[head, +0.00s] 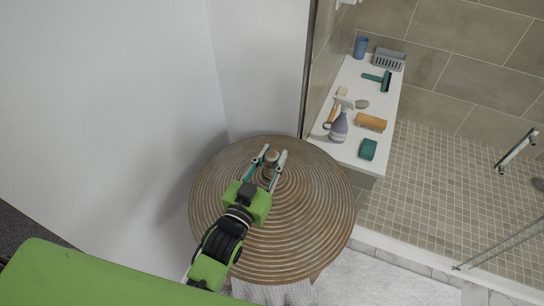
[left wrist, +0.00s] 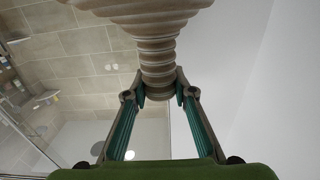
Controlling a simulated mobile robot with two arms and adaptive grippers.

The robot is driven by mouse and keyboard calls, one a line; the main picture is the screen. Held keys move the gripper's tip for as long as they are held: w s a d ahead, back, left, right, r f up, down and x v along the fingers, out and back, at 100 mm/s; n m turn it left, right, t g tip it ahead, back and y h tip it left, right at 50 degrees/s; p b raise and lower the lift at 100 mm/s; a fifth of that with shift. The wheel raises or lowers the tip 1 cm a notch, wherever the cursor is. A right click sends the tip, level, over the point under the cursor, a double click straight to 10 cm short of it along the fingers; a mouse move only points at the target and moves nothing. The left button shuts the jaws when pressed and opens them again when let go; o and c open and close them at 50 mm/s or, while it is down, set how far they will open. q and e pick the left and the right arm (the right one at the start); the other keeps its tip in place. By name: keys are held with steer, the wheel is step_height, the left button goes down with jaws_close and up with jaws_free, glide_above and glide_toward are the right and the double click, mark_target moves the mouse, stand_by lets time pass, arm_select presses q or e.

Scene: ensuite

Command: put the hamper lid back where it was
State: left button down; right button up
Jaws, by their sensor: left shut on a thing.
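The hamper lid (head: 300,225) is a round, brown, ridged disc with a knob at its middle. My left gripper (head: 272,160) is over the lid with its fingers on either side of the knob (head: 272,157). In the left wrist view the fingers are shut on the stepped knob (left wrist: 157,85), and the lid's underside or rim is cut off at the top. A pale woven patch (head: 272,292), perhaps the hamper, shows below the lid's near edge. Whether the lid rests on it or is held above it I cannot tell. My right gripper is not in view.
White walls stand left of and behind the lid. A white ledge (head: 352,95) at the right holds a spray bottle (head: 339,127), a blue cup (head: 361,47), a grey basket (head: 389,60), a squeegee and sponges. The tiled shower floor (head: 430,180) lies beyond. A pale mat (head: 365,280) is at the front.

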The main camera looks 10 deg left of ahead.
arm_select(q)
steer(key=shift+f+b, duration=0.35)
steer(key=shift+f, duration=0.1)
steer(key=c, duration=1.6)
jaws_free()
steer(key=shift+f, duration=0.2)
steer(key=s, duration=0.4)
steer(key=s+a, duration=0.1)
steer(key=s, duration=0.3)
steer(key=s+a, duration=0.1)
steer(key=s, duration=0.2)
steer(key=shift+s+a+r, duration=0.15)
steer(key=shift+s+r, duration=0.05)
steer(key=shift+s, duration=0.2)
